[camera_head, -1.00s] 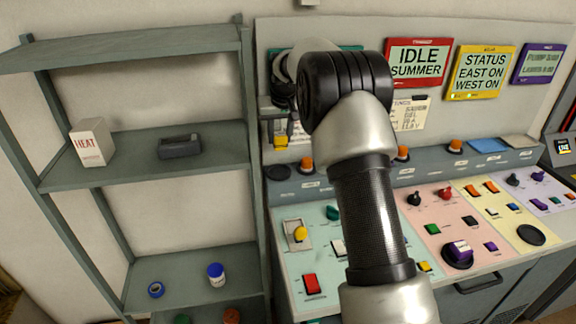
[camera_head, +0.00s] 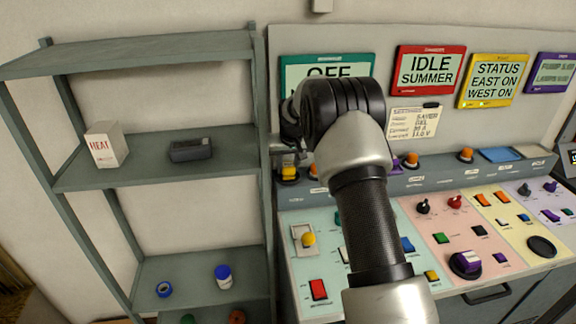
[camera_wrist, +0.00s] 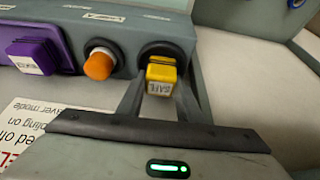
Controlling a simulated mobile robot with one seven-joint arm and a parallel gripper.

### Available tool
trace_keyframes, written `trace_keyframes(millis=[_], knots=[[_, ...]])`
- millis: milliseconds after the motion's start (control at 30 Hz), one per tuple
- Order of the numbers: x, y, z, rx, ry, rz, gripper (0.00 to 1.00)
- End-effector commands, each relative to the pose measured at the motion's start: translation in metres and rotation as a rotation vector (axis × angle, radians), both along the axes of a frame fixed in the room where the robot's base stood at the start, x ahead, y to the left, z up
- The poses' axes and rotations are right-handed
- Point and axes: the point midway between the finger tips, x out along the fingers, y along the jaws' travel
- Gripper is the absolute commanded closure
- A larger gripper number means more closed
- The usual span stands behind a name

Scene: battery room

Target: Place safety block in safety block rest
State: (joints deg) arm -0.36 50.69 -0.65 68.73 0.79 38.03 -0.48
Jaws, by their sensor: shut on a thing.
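The safety block is the small yellow block with a white label (camera_wrist: 160,77), held between the fingertips of my gripper (camera_wrist: 162,90). In the head view the yellow block (camera_head: 289,174) shows below my gripper (camera_head: 288,158), at the left end of the console ledge. The safety block rest appears to be the dark round recess (camera_wrist: 151,48) on that ledge. The block overlaps the recess in the wrist view. I cannot tell whether it is seated or just above. In the head view the block hides most of the recess.
An orange lamp (camera_wrist: 98,66) sits close beside the recess, with a purple block (camera_wrist: 32,55) beyond it. A grey shelf unit (camera_head: 225,163) stands left of the console. The sloped button panel (camera_head: 370,215) lies in front of the ledge.

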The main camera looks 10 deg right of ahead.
Motion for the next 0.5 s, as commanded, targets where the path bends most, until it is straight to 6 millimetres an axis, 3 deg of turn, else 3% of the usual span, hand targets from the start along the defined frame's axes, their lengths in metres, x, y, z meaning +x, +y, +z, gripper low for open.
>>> trace_keyframes(millis=[200, 233, 333, 500], knots=[[0.0000, 0.0000, -0.0044, 0.000, 0.000, 0.000, 0.91], [-0.0001, 0.0000, -0.0043, 0.000, 0.000, 0.000, 0.66], [-0.0001, 0.0000, -0.0033, 0.000, 0.000, 0.000, 0.49], [-0.0001, 0.0000, -0.0032, 0.000, 0.000, 0.000, 0.49]])
